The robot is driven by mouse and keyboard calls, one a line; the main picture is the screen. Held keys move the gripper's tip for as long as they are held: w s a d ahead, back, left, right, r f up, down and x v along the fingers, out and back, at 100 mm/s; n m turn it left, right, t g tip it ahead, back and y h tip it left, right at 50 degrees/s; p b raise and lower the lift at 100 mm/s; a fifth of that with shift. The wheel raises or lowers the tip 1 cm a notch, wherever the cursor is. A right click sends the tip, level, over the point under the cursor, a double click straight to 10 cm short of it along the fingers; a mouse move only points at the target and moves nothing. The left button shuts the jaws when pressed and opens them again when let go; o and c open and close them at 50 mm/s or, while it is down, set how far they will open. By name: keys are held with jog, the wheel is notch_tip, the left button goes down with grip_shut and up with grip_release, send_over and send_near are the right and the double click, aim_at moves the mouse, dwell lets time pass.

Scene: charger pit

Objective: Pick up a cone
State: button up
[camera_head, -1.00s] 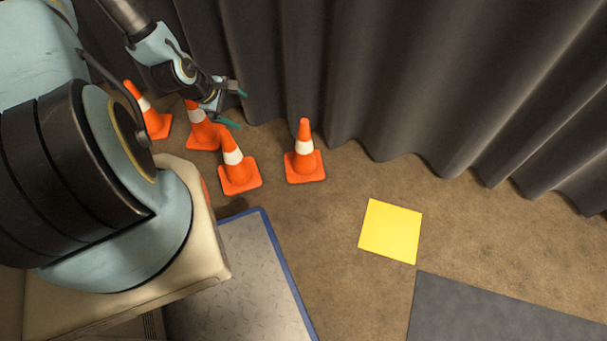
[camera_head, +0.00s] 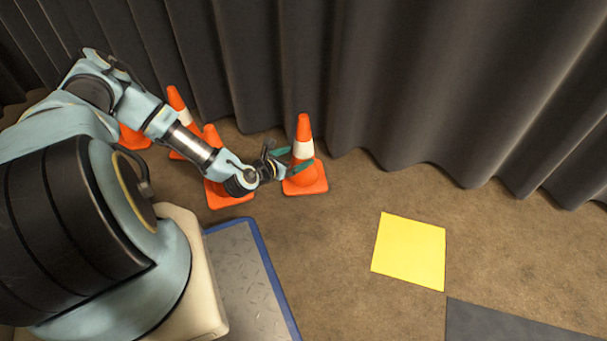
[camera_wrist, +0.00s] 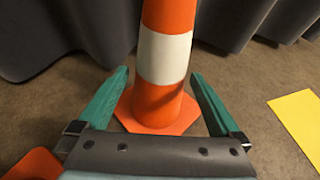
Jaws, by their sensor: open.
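The rightmost orange cone (camera_head: 304,140) with a white band stands upright on the brown floor, close to the grey curtain. The fingers are empty, and I cannot tell whether either touches the cone. Other cones stand to the left: one (camera_head: 228,195) partly behind my arm, another (camera_head: 176,105) farther back, and one (camera_head: 133,138) at far left.
A grey curtain (camera_head: 420,80) hangs close behind the cones. A yellow square (camera_head: 410,250) lies on open floor to the right. A grey plate with a blue edge (camera_head: 245,270) lies in front, and a dark grey mat (camera_head: 500,322) at bottom right.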

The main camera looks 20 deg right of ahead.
aim_at(309, 151)
jog(key=b+x, duration=0.3)
jog(key=x, duration=0.3)
jog(key=shift+d+f, duration=0.2)
jog(key=shift+d, duration=0.1)
jog(key=shift+w+d, duration=0.2)
jog(key=shift+d, duration=0.05)
grip_shut()
dwell(0.4)
